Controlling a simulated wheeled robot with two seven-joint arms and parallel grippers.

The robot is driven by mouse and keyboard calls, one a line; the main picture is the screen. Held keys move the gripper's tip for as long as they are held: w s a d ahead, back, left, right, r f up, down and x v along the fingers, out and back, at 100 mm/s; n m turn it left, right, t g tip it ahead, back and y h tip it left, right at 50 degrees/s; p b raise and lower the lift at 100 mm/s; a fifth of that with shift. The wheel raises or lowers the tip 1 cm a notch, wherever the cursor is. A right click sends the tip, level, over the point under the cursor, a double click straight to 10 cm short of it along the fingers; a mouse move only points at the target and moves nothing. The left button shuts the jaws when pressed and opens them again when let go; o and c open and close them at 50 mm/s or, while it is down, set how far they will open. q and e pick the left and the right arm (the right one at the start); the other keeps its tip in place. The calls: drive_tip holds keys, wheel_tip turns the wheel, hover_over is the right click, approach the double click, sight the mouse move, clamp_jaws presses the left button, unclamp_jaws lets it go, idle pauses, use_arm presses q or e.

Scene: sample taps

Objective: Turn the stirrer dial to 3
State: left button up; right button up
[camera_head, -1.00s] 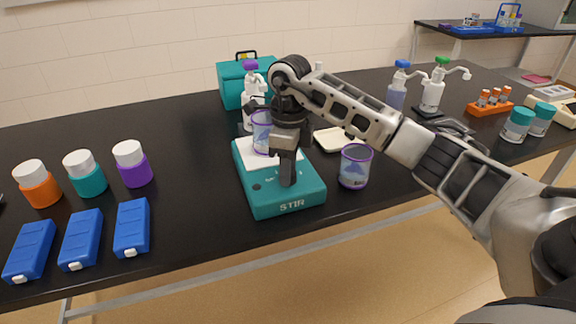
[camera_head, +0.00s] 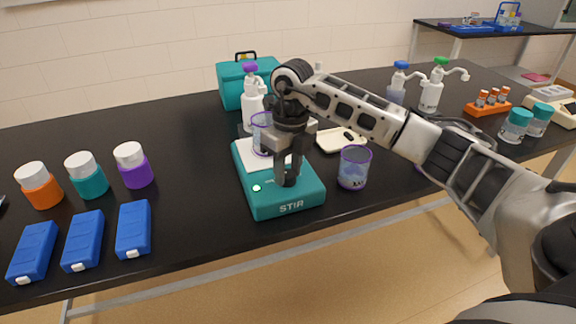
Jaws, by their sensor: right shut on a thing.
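The teal stirrer (camera_head: 262,201) with "STIR" on its front stands on the black table in the middle. A small light (camera_head: 256,188) on its top glows green. A purple-rimmed beaker (camera_head: 260,138) is on its white plate (camera_head: 248,153), partly behind my right gripper. My right gripper (camera_head: 287,181) points down over the stirrer's front right top and is shut on the dial. The gripper hides the dial and its number marks, so I cannot read its setting. My left gripper is not in view.
A second purple-rimmed beaker (camera_head: 353,168) stands close right of the stirrer. Behind are a white pump bottle (camera_head: 252,108) and a teal case (camera_head: 232,86). Capped jars (camera_head: 132,167) and blue boxes (camera_head: 133,229) stand to the left. The table between them and the stirrer is clear.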

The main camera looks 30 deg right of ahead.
drive_tip(key=m, duration=0.4)
drive_tip(key=shift+r+m+p, duration=0.15)
drive_tip(key=shift+m+p, duration=0.15)
drive_tip(key=shift+p, duration=0.1)
drive_tip(key=m+p, duration=0.1)
drive_tip(key=m, duration=0.5)
drive_tip(key=shift+t, duration=0.3)
drive_tip(key=m, duration=0.3)
drive_tip(key=shift+p, duration=0.35)
drive_tip(key=m, duration=0.3)
drive_tip(key=shift+m+p, duration=0.3)
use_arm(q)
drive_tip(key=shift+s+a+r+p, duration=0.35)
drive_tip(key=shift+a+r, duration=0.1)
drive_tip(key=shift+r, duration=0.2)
use_arm(e)
drive_tip(key=shift+m+h, duration=0.3)
drive_tip(key=shift+m, duration=1.4)
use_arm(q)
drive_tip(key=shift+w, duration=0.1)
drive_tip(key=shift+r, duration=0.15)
use_arm(e)
drive_tip(key=o, duration=1)
drive_tip(key=shift+s, duration=0.1)
drive_tip(key=shift+c, duration=0.2)
